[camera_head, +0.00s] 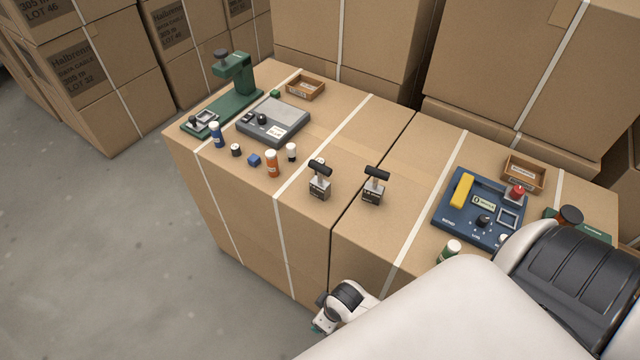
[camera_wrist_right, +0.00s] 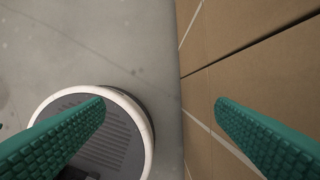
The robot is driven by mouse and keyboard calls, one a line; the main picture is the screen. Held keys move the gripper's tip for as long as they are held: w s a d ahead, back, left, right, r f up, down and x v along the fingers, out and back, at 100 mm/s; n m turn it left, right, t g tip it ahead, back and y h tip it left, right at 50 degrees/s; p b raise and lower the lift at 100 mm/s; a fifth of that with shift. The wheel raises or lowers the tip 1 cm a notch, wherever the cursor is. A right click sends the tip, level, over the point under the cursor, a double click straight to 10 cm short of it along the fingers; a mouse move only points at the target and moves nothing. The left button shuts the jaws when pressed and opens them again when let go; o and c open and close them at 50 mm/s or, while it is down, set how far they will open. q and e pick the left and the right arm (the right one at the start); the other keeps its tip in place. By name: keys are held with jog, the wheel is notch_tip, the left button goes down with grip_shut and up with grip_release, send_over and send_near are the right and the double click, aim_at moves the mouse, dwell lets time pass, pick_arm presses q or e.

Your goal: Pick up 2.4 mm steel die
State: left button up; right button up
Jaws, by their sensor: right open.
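Two small dark blocks with labels and black T-shaped handles stand upright on the cartons in the head view: a left block (camera_head: 320,188) and a right block (camera_head: 373,194). Their labels are too small to read, so I cannot tell which, if either, is the 2.4 mm steel die. My right gripper (camera_head: 322,322) is low beside the front face of the cartons, below their top and apart from both blocks. In the right wrist view its green ribbed fingers (camera_wrist_right: 160,125) are wide apart with nothing between them. My left gripper is not in view.
A green press (camera_head: 236,78), grey scale (camera_head: 272,122) and small bottles stand at left on the carton top (camera_head: 395,145). Clear cardboard surrounds both blocks.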

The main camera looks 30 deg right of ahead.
jog(key=w+a+r+n+y, duration=0.1)
jog(key=w+a+r+n, duration=0.1)
jog(key=w+r+n, duration=0.55)
jog(key=w+a+r+n+y, duration=0.1)
jog(key=w+a+r+n, duration=0.2)
jog(key=r, duration=0.7)
notch_tip(320, 180, up, 17)
jog(key=n+g+h+b, duration=0.1)
jog(key=n+g+h, duration=0.2)
jog(key=n, duration=0.7)
send_over(317, 165)
jog(key=shift+a, duration=0.1)
notch_tip(317, 165, down, 6)
jog(key=shift+f+p, duration=0.25)
jog(key=shift+p, duration=0.1)
jog(key=f, duration=0.4)
jog(key=shift+s+d+f+p, duration=0.1)
jog(key=shift+s+d+p, duration=0.1)
jog(key=shift+d+p, duration=0.2)
jog(key=shift+f, duration=0.5)
jog(key=c, duration=1.5)
jog(key=shift+r, duration=0.1)
